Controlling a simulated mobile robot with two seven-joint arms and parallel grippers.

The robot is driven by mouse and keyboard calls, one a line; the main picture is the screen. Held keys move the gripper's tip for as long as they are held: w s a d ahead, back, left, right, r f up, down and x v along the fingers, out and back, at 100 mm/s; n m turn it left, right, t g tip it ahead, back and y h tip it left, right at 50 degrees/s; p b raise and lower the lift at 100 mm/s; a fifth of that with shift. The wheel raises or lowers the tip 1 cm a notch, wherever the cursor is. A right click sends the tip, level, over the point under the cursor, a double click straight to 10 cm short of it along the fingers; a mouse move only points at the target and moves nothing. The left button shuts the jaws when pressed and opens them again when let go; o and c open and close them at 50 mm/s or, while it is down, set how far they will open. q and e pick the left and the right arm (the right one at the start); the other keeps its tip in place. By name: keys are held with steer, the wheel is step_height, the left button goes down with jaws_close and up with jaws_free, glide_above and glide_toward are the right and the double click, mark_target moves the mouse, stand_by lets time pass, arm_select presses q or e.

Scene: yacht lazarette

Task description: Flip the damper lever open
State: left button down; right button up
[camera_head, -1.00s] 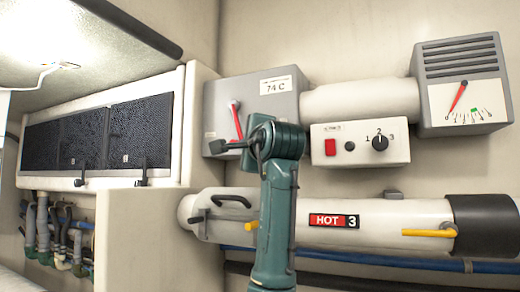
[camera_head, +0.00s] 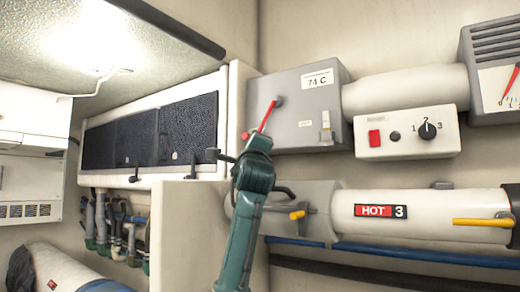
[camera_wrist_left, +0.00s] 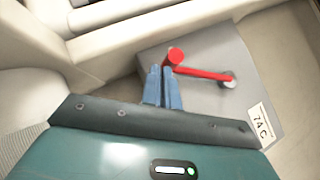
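The damper lever (camera_head: 268,117) is a red bar with a round red knob, on the face of a grey box (camera_head: 312,85) labelled 74 C. In the head view it slants down and left from its pivot. My left arm's teal wrist covers part of its lower end. The left wrist view shows the lever (camera_wrist_left: 200,73) and its knob just beside and beyond the blue fingertips of my left gripper (camera_wrist_left: 161,69). The fingers are close together with nothing visible between them. I cannot tell whether they touch the knob. My right gripper is not in view.
A white duct marked HOT 3 (camera_head: 425,212) with yellow handles runs below the box. A white switch panel (camera_head: 405,133) is to the right. Black mesh panels (camera_head: 187,130) and a white ledge are at the left, with several hoses below.

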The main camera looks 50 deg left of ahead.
arm_select(q)
steer(key=shift+s+a+r+m+t, duration=0.25)
steer(key=shift+a+m+t, duration=0.05)
steer(key=shift+a+m, duration=0.2)
steer(key=shift+r, duration=0.1)
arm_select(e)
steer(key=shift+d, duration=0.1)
